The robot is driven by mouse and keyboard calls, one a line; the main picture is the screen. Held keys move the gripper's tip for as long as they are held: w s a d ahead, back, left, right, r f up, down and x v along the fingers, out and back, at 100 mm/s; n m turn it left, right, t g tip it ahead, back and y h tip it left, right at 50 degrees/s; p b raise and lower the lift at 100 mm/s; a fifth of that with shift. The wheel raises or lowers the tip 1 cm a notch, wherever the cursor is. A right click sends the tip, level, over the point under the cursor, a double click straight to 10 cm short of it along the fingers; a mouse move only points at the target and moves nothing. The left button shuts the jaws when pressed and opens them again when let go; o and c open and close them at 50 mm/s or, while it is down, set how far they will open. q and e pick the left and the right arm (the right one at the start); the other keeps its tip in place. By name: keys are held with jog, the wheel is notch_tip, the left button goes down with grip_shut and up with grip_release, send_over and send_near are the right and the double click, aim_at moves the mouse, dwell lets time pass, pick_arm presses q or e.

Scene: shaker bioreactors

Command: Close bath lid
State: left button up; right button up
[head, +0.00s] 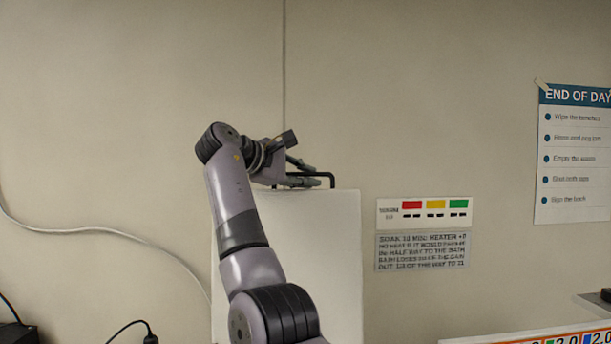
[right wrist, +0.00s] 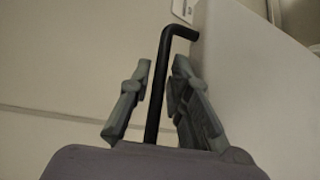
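The bath lid (head: 312,255) is a pale flat panel standing upright against the wall, and it also shows in the right wrist view (right wrist: 262,85). Its black bar handle (head: 333,180) is at the top edge. My right gripper (head: 315,175) is at the handle. In the right wrist view the handle (right wrist: 158,85) runs between the two grey fingers of the right gripper (right wrist: 161,66). The fingers are open, with a visible gap on the left side of the bar. The bath itself is not visible. My left gripper is not in view.
A wall label with coloured blocks (head: 435,205) and a grey text sign (head: 422,251) are right of the lid. An "End of day" poster (head: 574,155) hangs farther right. A cable (head: 110,230) runs along the wall at left. Dark equipment (head: 18,334) sits at lower left.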

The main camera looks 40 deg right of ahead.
jog(key=shift+c, duration=0.4)
grip_shut()
